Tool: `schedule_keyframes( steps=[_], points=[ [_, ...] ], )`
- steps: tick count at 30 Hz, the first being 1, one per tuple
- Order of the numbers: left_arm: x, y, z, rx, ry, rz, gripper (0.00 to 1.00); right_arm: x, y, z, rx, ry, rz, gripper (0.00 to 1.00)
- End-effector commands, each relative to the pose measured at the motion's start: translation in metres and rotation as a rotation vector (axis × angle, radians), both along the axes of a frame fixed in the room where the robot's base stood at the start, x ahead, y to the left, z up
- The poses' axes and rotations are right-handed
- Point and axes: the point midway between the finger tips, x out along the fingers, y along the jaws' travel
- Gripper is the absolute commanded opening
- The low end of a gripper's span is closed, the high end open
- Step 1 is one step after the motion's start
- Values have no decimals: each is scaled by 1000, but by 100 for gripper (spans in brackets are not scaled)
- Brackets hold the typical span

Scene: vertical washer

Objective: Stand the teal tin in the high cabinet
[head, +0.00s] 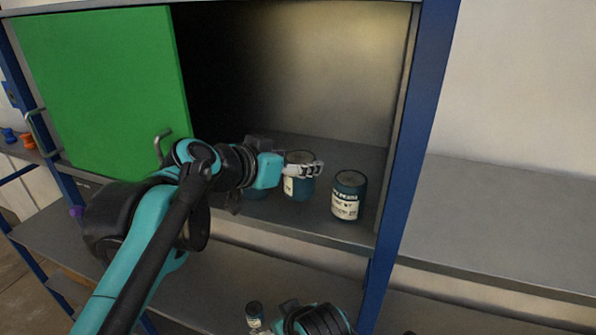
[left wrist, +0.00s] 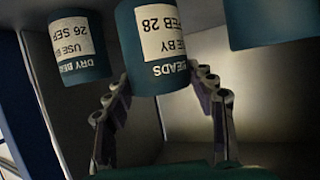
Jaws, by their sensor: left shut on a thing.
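My left gripper (head: 304,169) reaches into the open cabinet (head: 330,60) and is shut on a teal tin (head: 300,188). In the left wrist view the fingers (left wrist: 162,110) lie on both sides of this tin (left wrist: 150,40), whose label reads 28 FEB. It is upright, at or close to the cabinet floor; contact is unclear. A second teal tin (head: 348,196) stands to its right, and shows on the left in the wrist view (left wrist: 80,45) with a 26 SEP label. A third teal tin (head: 256,193) is mostly hidden behind my left gripper. My right gripper (head: 290,310) is at the bottom edge, its jaws unclear.
The green door (head: 100,90) is swung open on the left. A blue post (head: 408,150) bounds the cabinet's right side. A small dark labelled tin (head: 254,312) is beside my right gripper. A grey shelf (head: 500,215) on the right is clear.

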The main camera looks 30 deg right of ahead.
Motion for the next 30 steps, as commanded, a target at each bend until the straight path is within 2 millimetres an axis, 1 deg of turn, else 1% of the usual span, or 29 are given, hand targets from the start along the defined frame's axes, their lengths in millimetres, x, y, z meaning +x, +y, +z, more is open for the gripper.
schedule_keyframes(
  steps=[1, 3, 6, 16, 17, 18, 19, 26, 29, 30],
  points=[
    [0, 0, -8, 0, 0, 0, 12, 0, 0, 2, 0, 0, 0, 90],
    [0, 0, -17, 0, 0, 0, 12, 0, 0, 3, 0, 0, 0, 90],
    [0, 0, -24, 0, 1, 0, 12, 0, 0, 3, 0, 0, 0, 90],
    [0, 0, -27, 0, 0, 1, 12, 0, 0, 1, 0, 0, 0, 90],
    [0, 0, -27, 0, 0, 0, 63, 0, 0, 1, 0, 0, 0, 90],
    [0, 0, -27, 0, 0, 0, 74, 0, 0, 2, 0, 0, 0, 90],
    [0, 0, -26, 0, 0, 0, 76, 0, 0, 2, 0, 0, 0, 90],
    [0, 0, -26, 0, 0, 0, 76, 0, 0, 2, 0, 0, 0, 90],
    [0, 0, -23, 0, 0, 0, 76, 0, 0, 4, 0, 0, 0, 90],
    [-1, 4, -23, 0, 0, 1, 76, 0, 0, 2, 0, 0, 0, 90]
  ],
)
